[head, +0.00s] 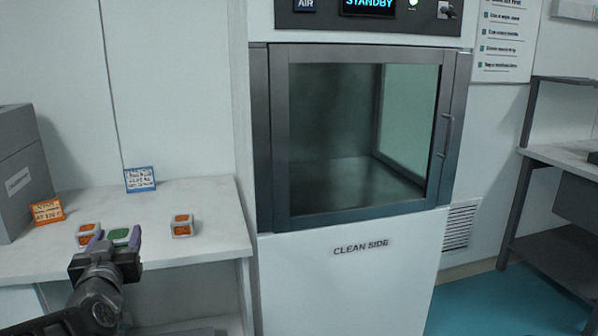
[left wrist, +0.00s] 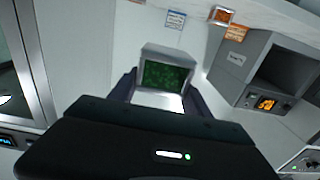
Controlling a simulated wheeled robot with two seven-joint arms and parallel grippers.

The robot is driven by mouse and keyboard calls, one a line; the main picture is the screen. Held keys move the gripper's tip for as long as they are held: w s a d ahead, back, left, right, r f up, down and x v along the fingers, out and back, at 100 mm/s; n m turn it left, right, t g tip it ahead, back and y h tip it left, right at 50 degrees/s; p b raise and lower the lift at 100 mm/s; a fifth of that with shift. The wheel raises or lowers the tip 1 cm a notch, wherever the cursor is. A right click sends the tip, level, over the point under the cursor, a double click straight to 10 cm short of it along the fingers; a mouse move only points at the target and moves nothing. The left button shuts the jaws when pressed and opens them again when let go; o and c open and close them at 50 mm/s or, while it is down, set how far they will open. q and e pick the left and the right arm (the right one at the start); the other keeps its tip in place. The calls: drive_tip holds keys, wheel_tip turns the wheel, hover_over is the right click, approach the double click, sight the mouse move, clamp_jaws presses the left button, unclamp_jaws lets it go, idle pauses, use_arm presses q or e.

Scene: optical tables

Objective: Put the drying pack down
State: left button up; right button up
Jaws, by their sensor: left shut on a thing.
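The drying pack (head: 119,235) is a small pale block with a green face. My left gripper (head: 115,241) is shut on it, one finger on each side. In the left wrist view the pack (left wrist: 168,75) sits between the fingers, its dark green speckled face showing. In the head view it overlaps the white table (head: 215,239) on the left; I cannot tell whether it touches the top. An orange-faced pack (head: 182,226) stands to its right, and another orange-faced pack (head: 86,229) shows just to its left. My right gripper is not in view.
A blue label card (head: 140,179) and an orange label card (head: 48,211) stand on the table. A grey box (head: 20,185) is at its left end. A cabinet with a shut glass door (head: 360,140) stands to the right. The table's right end is clear.

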use_arm(q)
drive_tip(key=w+d+f+m+h+p, duration=0.1)
drive_tip(key=d+f+p, duration=0.4)
drive_tip(key=d, duration=0.5)
drive_tip(key=w+d+f+m+t+h+p, duration=0.1)
drive_tip(key=w+d+f+m+h+p, duration=0.1)
drive_tip(key=d+f, duration=0.7)
drive_tip(key=d+m+h+p, duration=0.1)
drive_tip(key=h+p, duration=0.1)
drive_tip(key=h, duration=0.1)
drive_tip(key=shift+f+p, duration=0.3)
drive_tip(key=shift+p, duration=0.05)
